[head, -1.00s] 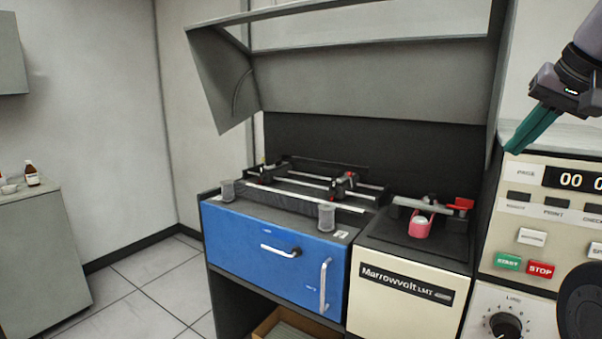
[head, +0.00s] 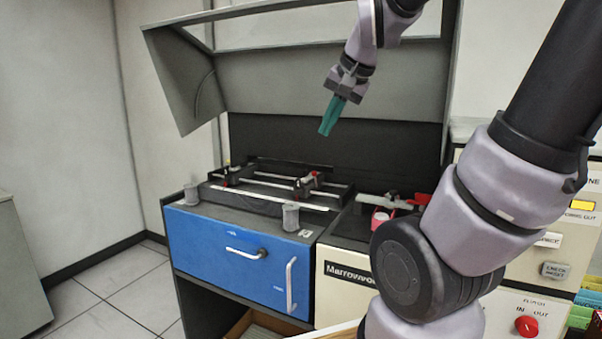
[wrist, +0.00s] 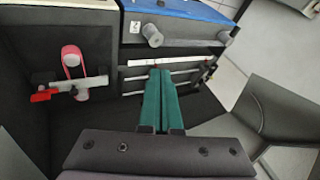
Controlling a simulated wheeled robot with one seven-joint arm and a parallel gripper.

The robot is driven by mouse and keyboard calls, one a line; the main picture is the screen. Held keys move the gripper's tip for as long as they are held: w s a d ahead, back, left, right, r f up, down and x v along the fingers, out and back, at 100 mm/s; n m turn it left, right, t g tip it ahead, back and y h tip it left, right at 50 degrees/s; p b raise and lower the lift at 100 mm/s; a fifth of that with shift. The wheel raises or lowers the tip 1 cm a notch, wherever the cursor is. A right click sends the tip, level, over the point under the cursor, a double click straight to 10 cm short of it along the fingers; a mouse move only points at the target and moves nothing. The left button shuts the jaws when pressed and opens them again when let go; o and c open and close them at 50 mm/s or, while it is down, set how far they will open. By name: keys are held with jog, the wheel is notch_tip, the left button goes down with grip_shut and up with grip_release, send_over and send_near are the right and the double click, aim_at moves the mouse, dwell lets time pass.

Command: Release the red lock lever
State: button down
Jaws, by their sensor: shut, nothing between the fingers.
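A red-ended lever (head: 421,199) sits at the right end of a grey bar on the cream Marrowvolt unit, partly hidden by my arm. In the wrist view the red end (wrist: 42,96) shows at the left, beside a pink ring (wrist: 71,58) around the bar's post. I cannot tell for sure that this is the lock lever; a carriage (head: 307,184) on the rails also has a small red part. My gripper (head: 326,131) has teal fingers, shut and empty, pointing down above the rails, left of the red-ended lever. The fingers (wrist: 159,75) also show shut in the wrist view.
The blue-fronted unit (head: 235,262) carries the rails and two grey cylinders (head: 291,217). A grey hood (head: 300,85) hangs over the back. A control panel (head: 527,311) stands at the right. Free air lies around my gripper.

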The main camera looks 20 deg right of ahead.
jog(key=w+d+f+m+h, duration=0.1)
jog(key=w+d+f+m, duration=0.1)
jog(key=w, duration=0.5)
jog(key=w+d+f+m+g+h, duration=0.1)
jog(key=w+d+f+m, duration=0.2)
jog(key=w+f, duration=0.3)
jog(key=w+d+f+m+h, duration=0.1)
jog(key=w+d+f+m, duration=0.1)
jog(key=w, duration=0.8)
notch_tip(320, 180, down, 3)
jog(key=shift+w+d+r+m, duration=0.15)
jog(key=shift+w+d+m, duration=0.15)
jog(key=shift+m, duration=0.6)
jog(key=shift+g, duration=0.3)
jog(key=w+d+f, duration=0.2)
jog(key=w+f, duration=0.6)
